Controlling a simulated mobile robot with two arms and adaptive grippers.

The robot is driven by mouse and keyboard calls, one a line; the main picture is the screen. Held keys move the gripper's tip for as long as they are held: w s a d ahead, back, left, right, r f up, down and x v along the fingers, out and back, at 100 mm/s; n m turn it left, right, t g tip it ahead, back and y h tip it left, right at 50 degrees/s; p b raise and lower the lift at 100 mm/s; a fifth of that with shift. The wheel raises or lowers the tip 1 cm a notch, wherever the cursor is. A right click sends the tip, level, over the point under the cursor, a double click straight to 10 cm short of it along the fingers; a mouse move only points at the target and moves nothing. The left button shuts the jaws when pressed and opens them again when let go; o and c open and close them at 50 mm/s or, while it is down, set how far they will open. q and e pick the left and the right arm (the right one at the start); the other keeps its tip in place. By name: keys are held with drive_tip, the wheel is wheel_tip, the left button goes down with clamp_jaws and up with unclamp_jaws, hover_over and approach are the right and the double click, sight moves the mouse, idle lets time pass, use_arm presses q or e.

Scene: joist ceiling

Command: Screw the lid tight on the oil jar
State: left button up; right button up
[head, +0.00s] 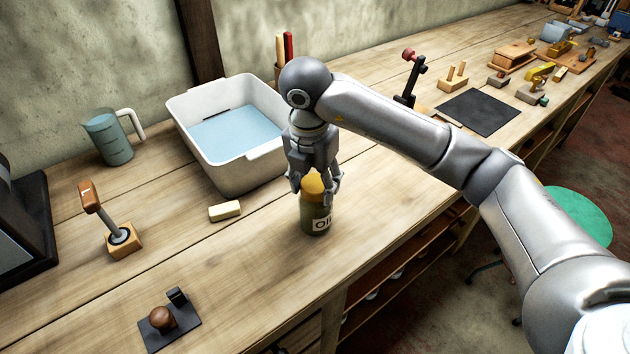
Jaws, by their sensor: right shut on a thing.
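The oil jar (317,219) stands upright on the wooden workbench, dark green with a white label whose lettering is partly visible. Its yellow-orange lid (313,184) sits on top of the jar. My right gripper (315,190) points down from above and is shut on the lid, with fingers on both sides of it. The fingers hide part of the lid and of the jar's upper edge. My left gripper is not in view.
A white basin of water (180,112) stands behind the jar. A pale bar (225,211), a wooden stand with a handled tool (124,240) and a black plate with a brown knob (170,325) lie to the left. The bench's front edge is close to the jar.

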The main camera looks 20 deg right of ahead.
drive_tip(key=shift+m+p, duration=0.4)
drive_tip(key=shift+m, duration=1.2)
drive_tip(key=shift+w+r+m+g+p, duration=0.1)
drive_tip(key=shift+m+g+p, duration=0.2)
drive_tip(key=shift+m+p, duration=0.5)
drive_tip(key=shift+m, duration=0.9)
drive_tip(key=o, duration=1.3)
wheel_tip(320, 180, up, 12)
drive_tip(key=a, duration=0.1)
drive_tip(key=shift+s+a, duration=0.2)
drive_tip(key=shift+a, duration=0.05)
